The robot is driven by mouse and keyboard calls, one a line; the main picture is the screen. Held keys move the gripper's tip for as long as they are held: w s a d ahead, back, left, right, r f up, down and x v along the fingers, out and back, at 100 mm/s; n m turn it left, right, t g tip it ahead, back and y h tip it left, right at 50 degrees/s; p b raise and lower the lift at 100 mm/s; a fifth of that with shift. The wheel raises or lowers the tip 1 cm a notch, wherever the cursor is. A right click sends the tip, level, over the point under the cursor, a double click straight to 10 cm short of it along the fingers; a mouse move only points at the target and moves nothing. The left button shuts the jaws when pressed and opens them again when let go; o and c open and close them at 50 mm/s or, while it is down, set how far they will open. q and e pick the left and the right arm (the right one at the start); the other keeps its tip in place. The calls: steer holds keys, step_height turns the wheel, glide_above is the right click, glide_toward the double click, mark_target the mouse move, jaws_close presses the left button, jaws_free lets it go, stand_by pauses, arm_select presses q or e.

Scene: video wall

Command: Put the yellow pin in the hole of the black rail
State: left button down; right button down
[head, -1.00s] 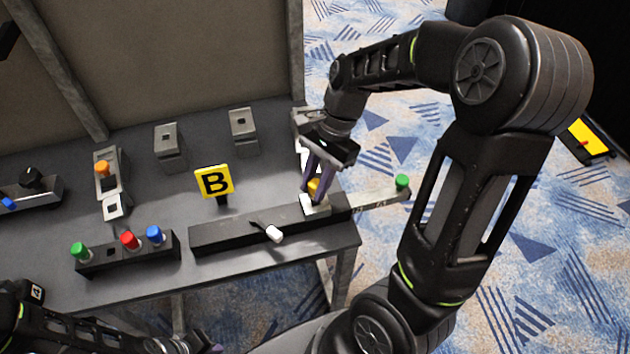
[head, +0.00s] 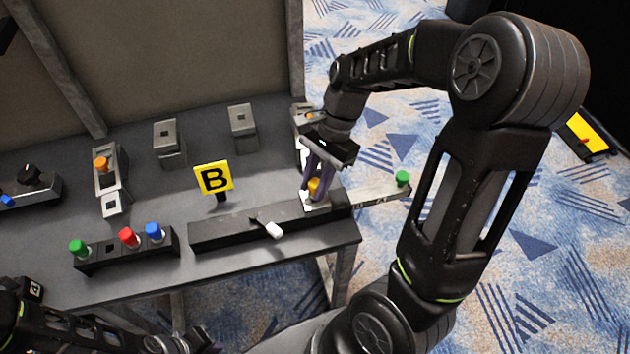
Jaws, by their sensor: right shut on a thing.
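The yellow pin (head: 314,184) is between the fingers of my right gripper (head: 314,180), which is shut on it. The pin is upright over the metal plate (head: 318,203) near the right end of the long black rail (head: 232,234). The fingers partly hide the pin, and I cannot tell if its lower end is in a hole. A shorter black rail (head: 130,252) at the front left holds green, red and blue pins, with a dark square hole between green and red. My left gripper (head: 195,345) is at the bottom edge, mostly cut off.
A white-tipped lever (head: 272,229) sticks out of the long rail. A yellow "B" sign (head: 214,178) stands behind it. A metal bar with a green knob (head: 402,177) extends past the table's right edge. Grey blocks (head: 170,142) and an orange-knobbed fixture (head: 102,163) stand farther back.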

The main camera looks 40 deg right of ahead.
steer(key=shift+f, duration=0.55)
steer(key=c, duration=1.1)
jaws_free()
steer(key=o, duration=0.5)
